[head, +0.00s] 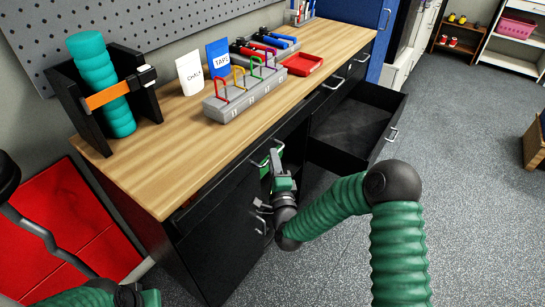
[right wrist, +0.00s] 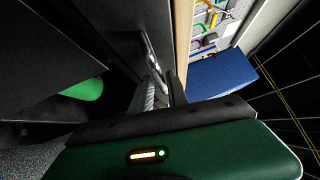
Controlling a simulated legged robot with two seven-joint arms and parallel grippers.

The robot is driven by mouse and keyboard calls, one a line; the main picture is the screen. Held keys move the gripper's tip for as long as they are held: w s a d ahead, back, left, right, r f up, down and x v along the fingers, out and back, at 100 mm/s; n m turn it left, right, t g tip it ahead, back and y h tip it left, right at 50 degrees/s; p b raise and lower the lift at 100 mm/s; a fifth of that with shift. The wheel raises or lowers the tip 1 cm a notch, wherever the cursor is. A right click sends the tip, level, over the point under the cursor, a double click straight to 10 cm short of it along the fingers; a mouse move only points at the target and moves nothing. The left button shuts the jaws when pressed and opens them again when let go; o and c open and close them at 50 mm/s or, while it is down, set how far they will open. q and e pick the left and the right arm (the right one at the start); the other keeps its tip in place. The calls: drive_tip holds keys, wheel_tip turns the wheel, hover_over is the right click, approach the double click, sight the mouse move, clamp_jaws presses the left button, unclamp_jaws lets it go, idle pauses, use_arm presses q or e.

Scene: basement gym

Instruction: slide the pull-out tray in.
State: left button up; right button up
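A black pull-out drawer-like tray (head: 352,128) stands out from the bench front in the head view, its inside empty where it shows. A silver handle (head: 392,134) is on its front. My right gripper (head: 277,160) is to its left, close to the bench front below the worktop. In the right wrist view its two fingers (right wrist: 162,92) stand apart, with a metal handle (right wrist: 152,62) just beyond and partly between them. I cannot tell whether they touch it. My left gripper (head: 128,296) is only partly in view at the bottom left, its fingers unclear.
The wooden worktop (head: 180,150) carries a grey rack (head: 245,100) with coloured hooks, a red tray (head: 303,64) and a black holder with a teal roller (head: 100,85). A red cabinet (head: 70,225) is at left. Open speckled floor (head: 460,170) lies at right.

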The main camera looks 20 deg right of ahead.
drive_tip(key=shift+w+d+r, duration=0.1)
drive_tip(key=shift+w+d, duration=0.15)
drive_tip(key=shift+w, duration=0.55)
drive_tip(key=shift+c, duration=0.2)
clamp_jaws()
drive_tip(key=shift+a+f, duration=0.2)
idle(0.5)
